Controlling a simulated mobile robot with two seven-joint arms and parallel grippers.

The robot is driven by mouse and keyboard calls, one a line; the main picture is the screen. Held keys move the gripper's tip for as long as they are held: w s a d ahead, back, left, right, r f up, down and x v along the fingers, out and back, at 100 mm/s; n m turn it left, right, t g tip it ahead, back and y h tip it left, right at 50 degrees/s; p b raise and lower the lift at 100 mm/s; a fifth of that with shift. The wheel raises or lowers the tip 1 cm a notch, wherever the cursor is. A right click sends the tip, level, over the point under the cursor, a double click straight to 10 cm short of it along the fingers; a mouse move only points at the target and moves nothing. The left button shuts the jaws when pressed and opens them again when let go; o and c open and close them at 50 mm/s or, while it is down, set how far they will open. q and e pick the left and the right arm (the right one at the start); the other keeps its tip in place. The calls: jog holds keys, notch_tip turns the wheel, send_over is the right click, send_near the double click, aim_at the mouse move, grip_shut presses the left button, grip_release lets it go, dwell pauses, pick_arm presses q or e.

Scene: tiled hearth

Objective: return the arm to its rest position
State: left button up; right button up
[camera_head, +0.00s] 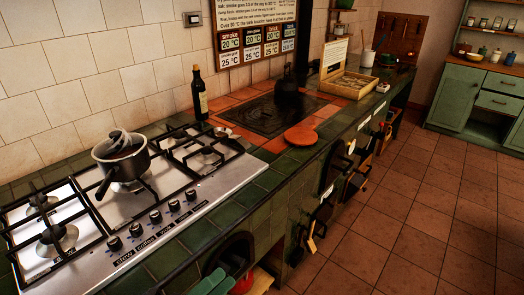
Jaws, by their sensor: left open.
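My left gripper (210,284) shows only in part, at the bottom edge in front of the counter. Two green, finger-like pieces show there, apart and with nothing seen between them; the rest is cut off by the frame. The gripper is open. It is below and in front of the gas hob (150,222), near the dark opening in the counter front. My right gripper is not in view.
A dark lidded pot (121,157) stands on the hob. Behind are a dark bottle (200,95), a black kettle (287,82), a red heart-shaped board (301,135) and a wooden box (346,82). Tools hang along the counter front. The tiled floor (430,220) at right is clear.

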pick_arm(q)
jog(key=s+a+f+n+t+y+p, duration=0.1)
jog(key=s+a+f+n+y, duration=0.25)
jog(key=f+n+y, duration=0.4)
jog(key=s+a+f+n+y+p, duration=0.1)
jog(key=s+a+f+n+y, duration=0.3)
jog(key=n, duration=0.6)
jog(key=s+a+f+n+g+y, duration=0.1)
jog(key=s+a+f+n+g, duration=0.1)
jog(key=s+f+n, duration=0.3)
jog(key=s+a+f+n+g+y+p, duration=0.1)
jog(key=s+f+n+g, duration=0.3)
jog(key=s, duration=0.5)
notch_tip(320, 180, down, 2)
jog(key=shift+s+a+f+n+y, duration=0.15)
jog(key=shift+s+a+n+y, duration=0.25)
jog(key=shift+a+y, duration=0.3)
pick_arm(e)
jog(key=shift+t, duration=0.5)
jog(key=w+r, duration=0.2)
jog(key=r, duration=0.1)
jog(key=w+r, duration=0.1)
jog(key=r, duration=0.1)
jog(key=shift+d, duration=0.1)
pick_arm(q)
jog(key=shift+w, duration=0.15)
